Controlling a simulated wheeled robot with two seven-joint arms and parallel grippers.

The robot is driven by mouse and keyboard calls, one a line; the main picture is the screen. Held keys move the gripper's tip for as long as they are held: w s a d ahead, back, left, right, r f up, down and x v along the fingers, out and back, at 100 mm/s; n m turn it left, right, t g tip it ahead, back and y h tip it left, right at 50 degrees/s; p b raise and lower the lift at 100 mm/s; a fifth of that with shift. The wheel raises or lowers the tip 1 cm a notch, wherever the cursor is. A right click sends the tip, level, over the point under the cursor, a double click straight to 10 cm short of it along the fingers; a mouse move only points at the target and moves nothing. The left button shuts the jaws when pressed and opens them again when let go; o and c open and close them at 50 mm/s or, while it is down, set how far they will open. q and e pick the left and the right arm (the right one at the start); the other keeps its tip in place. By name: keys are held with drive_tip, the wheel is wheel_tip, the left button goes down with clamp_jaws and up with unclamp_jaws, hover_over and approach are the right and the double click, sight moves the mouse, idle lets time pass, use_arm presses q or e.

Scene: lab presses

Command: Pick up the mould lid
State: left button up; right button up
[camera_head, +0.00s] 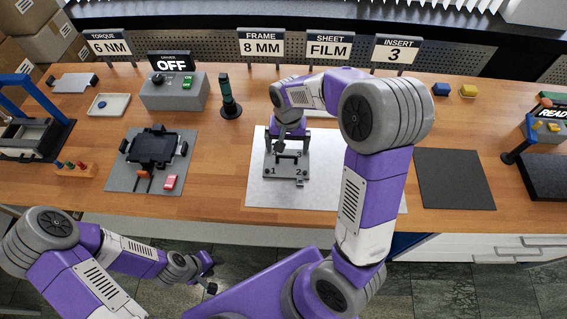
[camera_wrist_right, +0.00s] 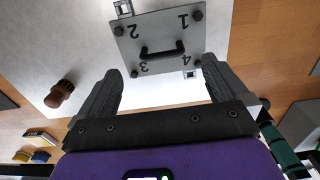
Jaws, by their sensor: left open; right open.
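The mould lid (camera_wrist_right: 190,40) is a grey plate marked 1 to 4 with a black bar handle (camera_wrist_right: 163,52) and dark corner screws. In the head view the lid (camera_head: 291,172) lies on the pale mat (camera_head: 258,188), partly hidden by my right arm. My right gripper (camera_wrist_right: 161,72) is open and empty, with its fingers spread on the lid's near side and the handle between their lines in the wrist view. In the head view my right gripper (camera_head: 287,138) hangs by the lid's far edge. My left gripper (camera_head: 209,272) is low in front of the table, away from the lid.
A brown knob (camera_wrist_right: 60,93) stands on the pale mat beside the lid. A device on a grey mat (camera_head: 119,178) is to the left. The black mat (camera_head: 455,180) at the right is bare.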

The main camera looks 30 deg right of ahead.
sight(287, 156)
drive_tip(key=shift+s+f, duration=0.15)
drive_tip(key=shift+f, duration=0.65)
drive_tip(key=f, duration=0.2)
drive_tip(key=f+b, duration=0.1)
drive_tip(key=f, duration=0.1)
drive_tip(key=w+f, duration=0.1)
drive_tip(key=f, duration=0.1)
drive_tip(key=shift+d+f+b, duration=0.1)
drive_tip(key=shift+d+b, duration=0.05)
drive_tip(key=shift+b, duration=0.15)
drive_tip(key=c, duration=1.4)
